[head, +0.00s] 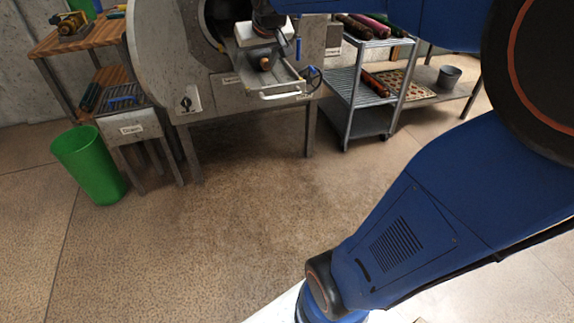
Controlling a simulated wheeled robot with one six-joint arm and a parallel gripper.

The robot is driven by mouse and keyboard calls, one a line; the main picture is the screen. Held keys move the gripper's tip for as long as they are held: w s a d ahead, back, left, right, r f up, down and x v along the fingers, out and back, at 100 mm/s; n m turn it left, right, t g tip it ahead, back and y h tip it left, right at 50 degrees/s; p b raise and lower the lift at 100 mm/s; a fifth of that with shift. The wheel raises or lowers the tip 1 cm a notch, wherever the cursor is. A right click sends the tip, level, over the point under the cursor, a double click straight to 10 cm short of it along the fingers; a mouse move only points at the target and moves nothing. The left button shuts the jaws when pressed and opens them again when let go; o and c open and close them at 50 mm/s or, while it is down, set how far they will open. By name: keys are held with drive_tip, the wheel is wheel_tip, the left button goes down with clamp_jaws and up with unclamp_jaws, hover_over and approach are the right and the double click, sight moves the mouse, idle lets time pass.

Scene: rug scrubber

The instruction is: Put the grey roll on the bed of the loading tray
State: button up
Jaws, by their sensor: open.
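The loading tray (283,88) sticks out of the round opening of the grey metal machine, with a pale handle at its front. A roll (265,64) shows its brown round end over the tray bed. Its length is mostly hidden, so I cannot tell whether it is the grey one; it appears to rest on the bed. My gripper (261,50) hangs from above right over the tray, white-bodied, with its jaws apart above the roll. I cannot tell whether the jaws touch the roll.
A wire rack (350,80) right of the machine holds several coloured rolls. A low shelf bears a patterned mat (395,84) and a grey bucket (449,76). A green bin (90,163), a drain stand (130,131) and a wooden shelf (85,38) stand left. The floor in front is clear.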

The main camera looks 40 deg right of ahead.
drive_tip(key=s+a+f+g, duration=0.1)
drive_tip(key=s+a+f, duration=0.2)
drive_tip(key=s, duration=0.6)
drive_tip(key=s+a+f+n+y, duration=0.1)
drive_tip(key=s+a+f, duration=0.2)
drive_tip(key=s+f, duration=0.3)
drive_tip(key=s+a+f+n+g, duration=0.1)
drive_tip(key=s+a+f, duration=0.2)
drive_tip(key=s, duration=1)
drive_tip(key=shift+s+a+f+g, duration=0.2)
drive_tip(key=shift+f+g, duration=0.1)
drive_tip(key=shift+f, duration=0.6)
